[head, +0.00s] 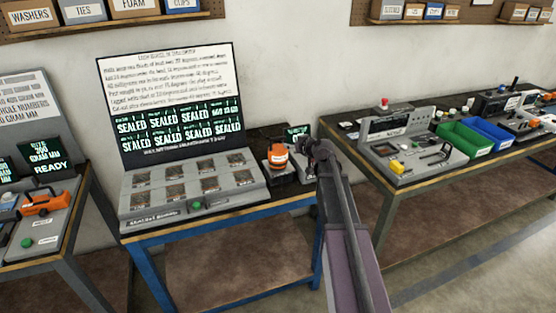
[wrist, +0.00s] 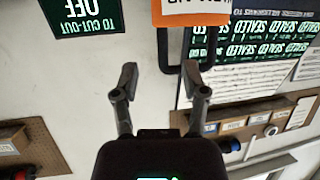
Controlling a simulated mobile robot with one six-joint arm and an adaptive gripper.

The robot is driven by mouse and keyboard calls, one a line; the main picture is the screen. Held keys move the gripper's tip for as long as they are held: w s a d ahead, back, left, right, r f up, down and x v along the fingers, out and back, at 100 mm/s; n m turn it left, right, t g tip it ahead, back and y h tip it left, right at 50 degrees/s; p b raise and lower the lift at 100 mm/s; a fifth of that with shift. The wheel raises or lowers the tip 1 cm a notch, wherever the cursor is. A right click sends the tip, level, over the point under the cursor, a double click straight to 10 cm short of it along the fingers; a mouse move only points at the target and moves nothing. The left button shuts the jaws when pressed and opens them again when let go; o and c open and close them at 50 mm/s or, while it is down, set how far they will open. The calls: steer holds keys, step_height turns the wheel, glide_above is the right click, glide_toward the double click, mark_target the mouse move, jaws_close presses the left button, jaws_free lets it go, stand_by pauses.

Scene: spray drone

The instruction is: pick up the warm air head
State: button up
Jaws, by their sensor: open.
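The warm air head seems to be the orange and black tool (head: 278,156) on a grey stand at the right end of the middle bench. My gripper (head: 318,150) is just to its right in the head view, dark and partly merged with my arm. In the wrist view my gripper (wrist: 160,78) is open with nothing between its fingers. An orange piece with upside-down lettering (wrist: 191,12) shows at the top edge beyond the right finger, cut off by the frame; it looks like part of the same tool. I cannot tell the exact gap.
A grey case (head: 192,184) with several cells and a raised "SEALED" board (head: 176,105) fills most of the middle bench. A dark "OFF" display (wrist: 83,17) is near the gripper. Another bench at right carries a grey fixture (head: 400,145), a green bin (head: 465,139) and a blue bin (head: 493,133).

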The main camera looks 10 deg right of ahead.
mark_target(278, 151)
steer(key=shift+w+a, duration=0.1)
steer(key=shift+w, duration=0.05)
steer(key=shift+b+x, duration=1.15)
steer(key=shift+x, duration=1.45)
steer(key=shift+a+f, duration=0.1)
steer(key=shift+f, duration=0.1)
jaws_close()
